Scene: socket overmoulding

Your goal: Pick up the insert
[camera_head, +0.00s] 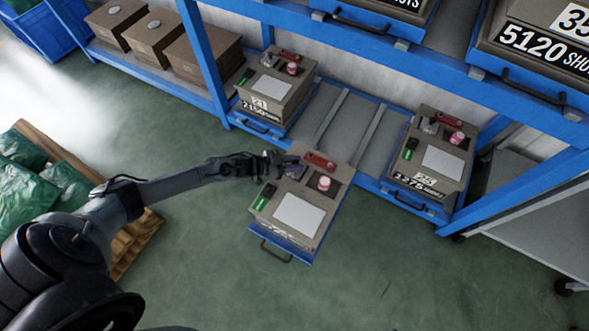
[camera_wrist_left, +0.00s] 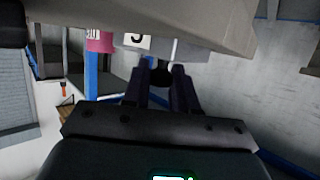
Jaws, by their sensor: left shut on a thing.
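The pulled-out mould (camera_head: 322,235) is a brown block on a blue drawer. Its top carries a white plate (camera_head: 298,214), a red part (camera_head: 320,160), a pink-and-white cup (camera_head: 324,183) and a green part (camera_head: 263,197). My left gripper (camera_head: 287,164) is at the mould's back left corner, shut on the small grey insert (camera_head: 296,172), mostly hidden by the fingers. In the left wrist view my left gripper's dark fingers (camera_wrist_left: 163,85) close around a dark round knob below a grey block (camera_wrist_left: 172,48) with a white numbered label. My right gripper is out of view.
Two similar moulds sit on the blue rack, one at the left (camera_head: 285,105) and one at the right (camera_head: 432,165). Brown boxes (camera_head: 153,38) stand on the rack's far left shelf. Green sacks (camera_head: 68,183) lie on a pallet at left. The floor in front is clear.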

